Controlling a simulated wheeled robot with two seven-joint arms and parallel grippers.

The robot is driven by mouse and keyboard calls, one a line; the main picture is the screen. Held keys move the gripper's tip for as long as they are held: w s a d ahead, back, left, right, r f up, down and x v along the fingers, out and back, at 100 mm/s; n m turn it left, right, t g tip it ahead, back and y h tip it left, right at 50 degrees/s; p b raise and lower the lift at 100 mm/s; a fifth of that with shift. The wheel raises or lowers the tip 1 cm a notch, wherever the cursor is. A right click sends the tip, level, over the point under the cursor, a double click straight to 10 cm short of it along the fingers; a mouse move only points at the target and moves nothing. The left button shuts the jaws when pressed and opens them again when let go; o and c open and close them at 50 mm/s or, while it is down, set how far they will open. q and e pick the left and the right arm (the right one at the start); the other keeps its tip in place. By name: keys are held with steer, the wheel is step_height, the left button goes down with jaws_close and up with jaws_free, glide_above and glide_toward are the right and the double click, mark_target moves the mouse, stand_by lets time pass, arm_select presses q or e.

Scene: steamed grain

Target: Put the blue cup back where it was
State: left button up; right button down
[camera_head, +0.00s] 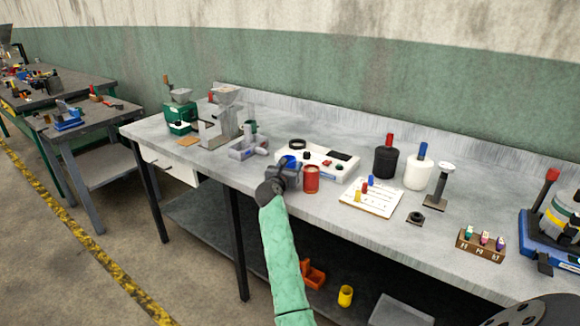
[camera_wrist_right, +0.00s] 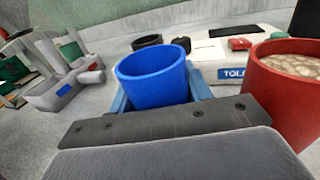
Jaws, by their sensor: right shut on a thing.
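The blue cup (camera_head: 289,160) is between the fingers of my right gripper (camera_head: 287,172), near the front edge of the grey workbench. In the right wrist view the blue cup (camera_wrist_right: 154,82) is upright, with its open rim up and a blue finger on each side. The inside that shows looks empty. My right gripper is shut on it. Its lower part is hidden, so I cannot tell whether it touches the bench. My left gripper is not in view.
A red cup (camera_head: 311,179) with pale grainy contents stands close on the right. A white device (camera_head: 345,168) lies just behind. A grey grinder (camera_head: 222,125) and small grey fixture (camera_head: 247,148) stand to the left. A white board with pegs (camera_head: 372,203) is further right.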

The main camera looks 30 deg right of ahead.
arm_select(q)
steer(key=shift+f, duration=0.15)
arm_select(e)
steer(key=shift+f, duration=0.25)
steer(key=c, duration=0.6)
jaws_free()
steer(key=shift+c, duration=0.2)
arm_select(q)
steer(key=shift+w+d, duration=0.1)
